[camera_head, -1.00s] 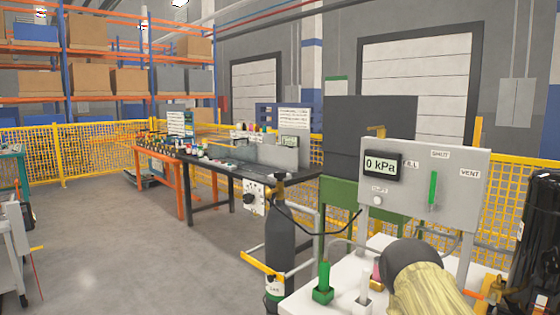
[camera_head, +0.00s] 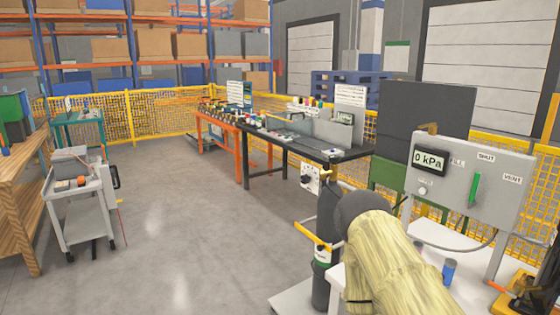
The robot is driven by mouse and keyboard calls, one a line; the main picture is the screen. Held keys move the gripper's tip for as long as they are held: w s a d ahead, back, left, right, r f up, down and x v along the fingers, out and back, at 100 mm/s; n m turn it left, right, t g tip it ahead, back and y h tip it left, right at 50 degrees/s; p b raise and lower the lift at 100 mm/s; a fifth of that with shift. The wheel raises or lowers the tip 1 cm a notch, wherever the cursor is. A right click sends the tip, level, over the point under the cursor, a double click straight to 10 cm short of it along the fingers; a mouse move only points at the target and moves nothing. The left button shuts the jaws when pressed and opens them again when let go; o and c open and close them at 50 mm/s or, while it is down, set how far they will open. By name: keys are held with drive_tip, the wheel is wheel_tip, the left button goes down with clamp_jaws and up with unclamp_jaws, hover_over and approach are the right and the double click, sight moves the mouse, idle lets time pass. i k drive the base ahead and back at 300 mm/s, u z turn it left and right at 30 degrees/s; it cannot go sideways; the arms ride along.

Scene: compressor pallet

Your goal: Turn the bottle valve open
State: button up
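The dark gas bottle (camera_head: 324,275) stands upright right of centre, with a yellow bar (camera_head: 314,236) beside its body. Its small brass-coloured valve (camera_head: 324,176) is at the top; I cannot tell how far it is turned. A pale yellow, streaked arm link of mine with a dark rounded end covers the bottle's right side. My gripper's fingers do not show.
A white-topped table (camera_head: 455,240) holds a small blue item (camera_head: 449,271) and stands right of the bottle. A long dark workbench (camera_head: 330,153) is behind it. A grey cart (camera_head: 85,205) stands at left. The floor between cart and bottle is clear.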

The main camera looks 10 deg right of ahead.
sight(334, 159)
drive_tip(key=u, duration=1.1)
drive_tip(key=i, duration=1.55)
drive_tip(key=z, duration=1.3)
drive_tip(key=i, duration=0.85)
drive_tip(key=z, duration=0.8)
